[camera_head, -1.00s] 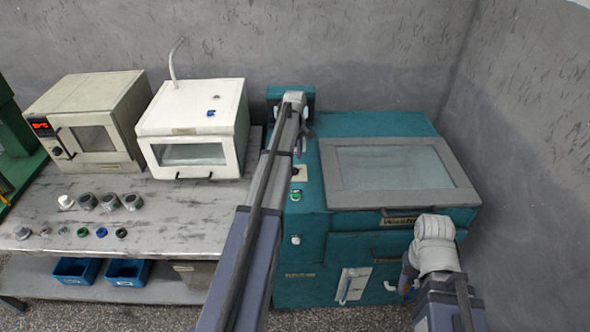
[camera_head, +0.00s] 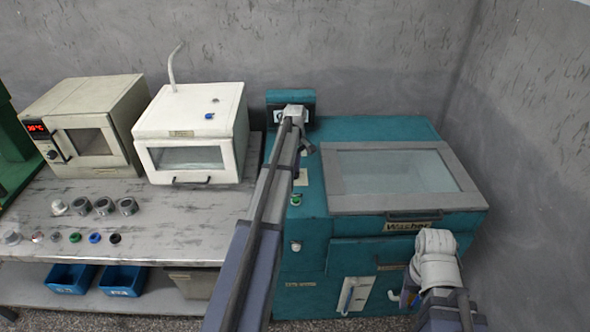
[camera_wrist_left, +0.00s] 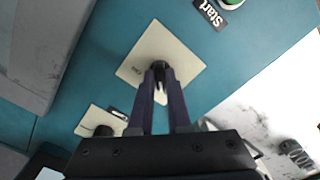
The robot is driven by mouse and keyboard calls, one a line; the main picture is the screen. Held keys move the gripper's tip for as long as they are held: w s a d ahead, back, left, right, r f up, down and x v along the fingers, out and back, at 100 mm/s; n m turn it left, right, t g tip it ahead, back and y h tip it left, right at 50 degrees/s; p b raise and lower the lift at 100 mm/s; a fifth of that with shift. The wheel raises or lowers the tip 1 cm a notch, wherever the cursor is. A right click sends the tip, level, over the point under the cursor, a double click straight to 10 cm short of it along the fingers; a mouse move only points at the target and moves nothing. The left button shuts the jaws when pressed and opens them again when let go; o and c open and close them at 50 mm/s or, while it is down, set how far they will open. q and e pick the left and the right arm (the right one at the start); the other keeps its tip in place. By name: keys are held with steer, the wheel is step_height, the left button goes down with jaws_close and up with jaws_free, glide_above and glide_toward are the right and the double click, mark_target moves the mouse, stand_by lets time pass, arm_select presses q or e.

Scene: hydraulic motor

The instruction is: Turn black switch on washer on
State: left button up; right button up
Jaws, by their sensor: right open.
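The washer (camera_head: 345,275) is the teal machine on the right with a glazed lid. In the left wrist view, the black switch (camera_wrist_left: 160,67) stands on a square cream plate (camera_wrist_left: 183,58) on its teal top. My left gripper (camera_wrist_left: 161,76) has its two fingertips at the switch, one on either side, with a narrow gap between the fingers. I cannot tell whether they press on it. In the head view, my left gripper (camera_head: 307,158) is over the washer's left strip and hides the switch. My right gripper (camera_head: 409,284) hangs low before the washer's front, partly hidden by its wrist.
A green button (camera_head: 296,200) sits in front of the cream plate; its Start label (camera_wrist_left: 211,14) shows in the wrist view. A second cream plate (camera_wrist_left: 88,122) with a dark knob is nearby. The table (camera_head: 200,215) on the left holds two ovens and small parts.

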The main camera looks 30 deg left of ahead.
arm_select(q)
jaws_close()
steer(key=shift+m, duration=0.3)
steer(key=m, duration=0.3)
steer(key=shift+m, duration=0.3)
steer(key=m, duration=0.4)
steer(key=shift+m, duration=0.3)
steer(key=m, duration=0.4)
steer(key=shift+m, duration=2.5)
